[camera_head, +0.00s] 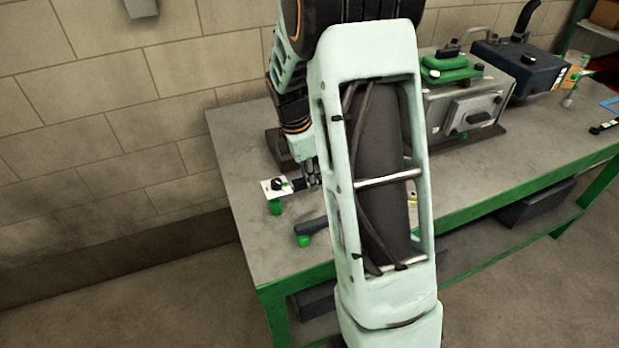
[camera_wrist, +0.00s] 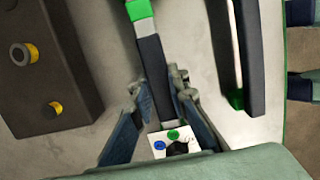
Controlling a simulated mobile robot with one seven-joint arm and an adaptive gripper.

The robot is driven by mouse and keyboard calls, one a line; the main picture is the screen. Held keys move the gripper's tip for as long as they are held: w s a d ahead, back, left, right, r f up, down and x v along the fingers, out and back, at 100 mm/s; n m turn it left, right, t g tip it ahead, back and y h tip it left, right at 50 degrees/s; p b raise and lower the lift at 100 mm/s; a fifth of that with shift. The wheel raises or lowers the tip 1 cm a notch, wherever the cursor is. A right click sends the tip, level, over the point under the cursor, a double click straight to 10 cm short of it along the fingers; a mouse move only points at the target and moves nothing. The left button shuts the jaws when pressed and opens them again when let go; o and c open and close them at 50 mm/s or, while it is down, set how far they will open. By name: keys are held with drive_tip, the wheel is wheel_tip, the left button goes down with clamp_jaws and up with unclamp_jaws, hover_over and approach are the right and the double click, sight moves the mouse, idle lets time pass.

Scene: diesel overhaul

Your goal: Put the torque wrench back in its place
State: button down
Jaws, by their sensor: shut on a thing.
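In the wrist view, my gripper (camera_wrist: 158,85) is shut on a dark bar with a bright green section at its far end, which I take for the torque wrench (camera_wrist: 153,62). A white plate with blue and green dots and a black knob (camera_wrist: 178,146) shows at its near end; whether it is part of the wrench is unclear. In the head view, my gripper (camera_head: 311,180) is low over the bench's left end, with the white plate (camera_head: 268,190) left of it. My arm hides most of the wrench there. I cannot tell whether it touches the bench.
A dark bar with a green end (camera_head: 312,227) lies nearby; it also shows in the wrist view (camera_wrist: 245,50). A brown block with yellow-ringed fittings (camera_wrist: 55,70) stands on the other side. A grey machine (camera_head: 462,105) and blue case (camera_head: 518,70) stand farther right on the bench (camera_head: 240,150).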

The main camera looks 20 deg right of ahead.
drive_tip(key=shift+f+b, duration=0.5)
drive_tip(key=shift+f, duration=0.35)
drive_tip(key=c, duration=1.8)
unclamp_jaws()
